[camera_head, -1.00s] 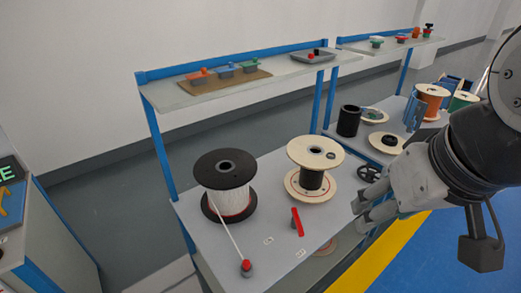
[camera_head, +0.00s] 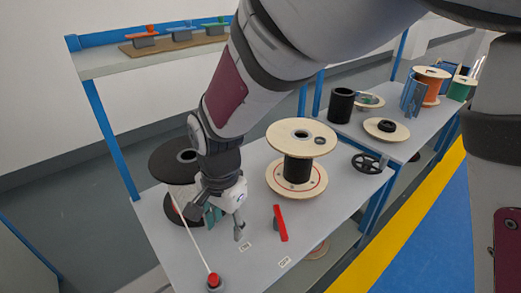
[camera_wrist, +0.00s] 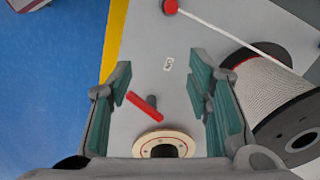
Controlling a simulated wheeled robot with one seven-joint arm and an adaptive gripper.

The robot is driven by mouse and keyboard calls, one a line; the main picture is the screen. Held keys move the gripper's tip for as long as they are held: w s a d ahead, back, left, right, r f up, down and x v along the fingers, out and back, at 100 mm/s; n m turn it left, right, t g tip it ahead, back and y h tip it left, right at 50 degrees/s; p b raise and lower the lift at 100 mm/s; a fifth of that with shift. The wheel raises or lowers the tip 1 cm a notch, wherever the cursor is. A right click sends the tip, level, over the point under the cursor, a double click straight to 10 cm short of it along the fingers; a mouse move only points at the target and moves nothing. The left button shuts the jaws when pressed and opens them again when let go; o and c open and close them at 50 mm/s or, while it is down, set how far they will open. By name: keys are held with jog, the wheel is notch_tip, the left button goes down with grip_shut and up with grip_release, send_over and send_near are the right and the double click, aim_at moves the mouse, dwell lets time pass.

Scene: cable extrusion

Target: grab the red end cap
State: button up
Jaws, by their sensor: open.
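The red end cap (camera_head: 213,280) sits at the free end of a white cable (camera_head: 192,238), on a small grey piece near the table's front edge. My gripper (camera_head: 217,220) is above the table beside the black spool (camera_head: 172,165), pointing down. In the wrist view my gripper (camera_wrist: 162,65) has its green-padded fingers wide apart, with nothing between the pads. The cap is apart from the fingers. My arm hides part of the spool.
A red bar on a grey stem (camera_head: 280,222) stands right of my gripper. A wooden spool (camera_head: 301,138) with black cable is behind it. A shelf (camera_head: 105,62) with coloured pieces spans the back. The table (camera_head: 245,270) is clear around the cap's right side.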

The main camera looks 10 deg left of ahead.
jog(key=s+a+f+b, duration=0.2)
jog(key=a+f, duration=0.3)
jog(key=f, duration=0.2)
jog(key=b, duration=0.7)
send_over(213, 277)
jog(key=shift+m+h, duration=0.3)
jog(key=f, duration=0.8)
jog(key=shift+w+a+f, duration=0.2)
jog(key=shift+w+f, duration=0.05)
jog(key=shift+f, duration=0.05)
jog(key=f+b, duration=0.4)
jog(key=f, duration=0.1)
jog(key=shift+s+d+f+b, duration=0.2)
jog(key=shift+b, duration=0.2)
jog(key=c, duration=1.1)
